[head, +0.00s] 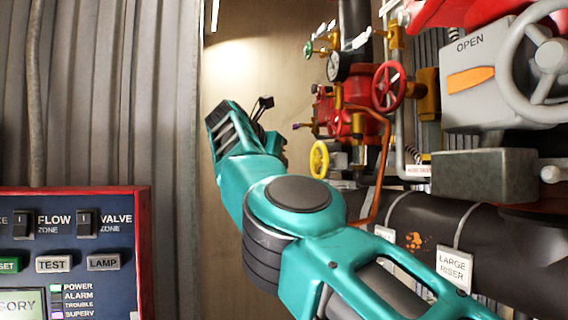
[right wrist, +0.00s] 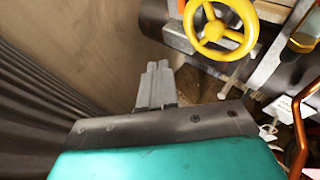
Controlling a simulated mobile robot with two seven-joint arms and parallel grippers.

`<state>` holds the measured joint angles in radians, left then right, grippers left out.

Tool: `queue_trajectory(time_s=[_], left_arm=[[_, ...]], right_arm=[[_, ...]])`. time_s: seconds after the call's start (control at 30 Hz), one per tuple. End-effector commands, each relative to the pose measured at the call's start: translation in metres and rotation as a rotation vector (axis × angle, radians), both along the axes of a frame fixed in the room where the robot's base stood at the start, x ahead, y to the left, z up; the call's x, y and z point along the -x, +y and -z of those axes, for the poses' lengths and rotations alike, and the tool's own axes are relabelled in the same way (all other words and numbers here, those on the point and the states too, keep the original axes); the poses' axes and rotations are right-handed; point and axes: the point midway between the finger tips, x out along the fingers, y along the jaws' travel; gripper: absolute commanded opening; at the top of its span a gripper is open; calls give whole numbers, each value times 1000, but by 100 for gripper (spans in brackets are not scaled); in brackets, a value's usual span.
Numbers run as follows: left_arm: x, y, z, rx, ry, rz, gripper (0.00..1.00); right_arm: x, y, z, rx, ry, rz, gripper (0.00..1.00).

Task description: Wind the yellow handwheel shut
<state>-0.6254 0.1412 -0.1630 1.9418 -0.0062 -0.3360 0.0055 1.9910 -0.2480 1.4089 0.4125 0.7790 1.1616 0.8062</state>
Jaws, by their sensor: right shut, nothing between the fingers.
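The yellow handwheel (head: 319,160) is seen nearly edge-on in the head view, low on the pipework right of my right arm. In the right wrist view the yellow handwheel (right wrist: 214,31) shows its spokes and hub at the top, cut off by the upper edge. My right gripper (right wrist: 158,67) is shut and empty, its two grey fingers together, left of and below the wheel in that view and apart from it. In the head view my right gripper (head: 263,104) is up and left of the wheel, small and partly hidden by its wrist. My left gripper is not in view.
A red handwheel (head: 389,87), a gauge (head: 340,66) and an orange-brown bent pipe (head: 384,165) crowd around the yellow wheel. A grey box marked OPEN (head: 468,75) carries a grey wheel at right. A control panel (head: 75,240) stands lower left. The back wall ahead is bare.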

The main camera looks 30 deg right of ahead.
Motion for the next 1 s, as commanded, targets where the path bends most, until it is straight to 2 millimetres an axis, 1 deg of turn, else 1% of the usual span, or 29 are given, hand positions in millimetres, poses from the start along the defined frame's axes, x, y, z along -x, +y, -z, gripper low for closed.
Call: queue_trajectory(time_s=[0.17, 0.3, 0.37, 0.57, 0.6, 0.63, 0.67, 0.83, 0.87, 0.9, 1.0], left_arm=[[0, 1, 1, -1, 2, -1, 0], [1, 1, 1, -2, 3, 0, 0], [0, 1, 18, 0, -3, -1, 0], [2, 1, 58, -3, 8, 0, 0], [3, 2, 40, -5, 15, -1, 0], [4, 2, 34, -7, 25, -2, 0], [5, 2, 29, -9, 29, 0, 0], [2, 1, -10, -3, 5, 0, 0], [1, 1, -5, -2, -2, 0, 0], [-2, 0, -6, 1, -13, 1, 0], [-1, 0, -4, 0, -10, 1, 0]], right_arm=[[8, -6, -6, -3, -4, 1, 0], [21, -14, -11, -3, -3, 3, 0], [29, -22, -9, -2, -6, 3, 0], [63, -46, -27, -1, -7, 1, 0], [58, -46, -41, 1, 1, -2, 0], [52, -47, -45, 1, 4, -3, 0], [48, -47, -46, 1, 5, -2, 0], [30, -52, -51, 2, 3, 0, 0], [25, -54, -37, 4, 8, 0, 0], [19, -56, -27, 4, 8, 0, 0], [10, -58, -19, 4, 5, 0, 0]])
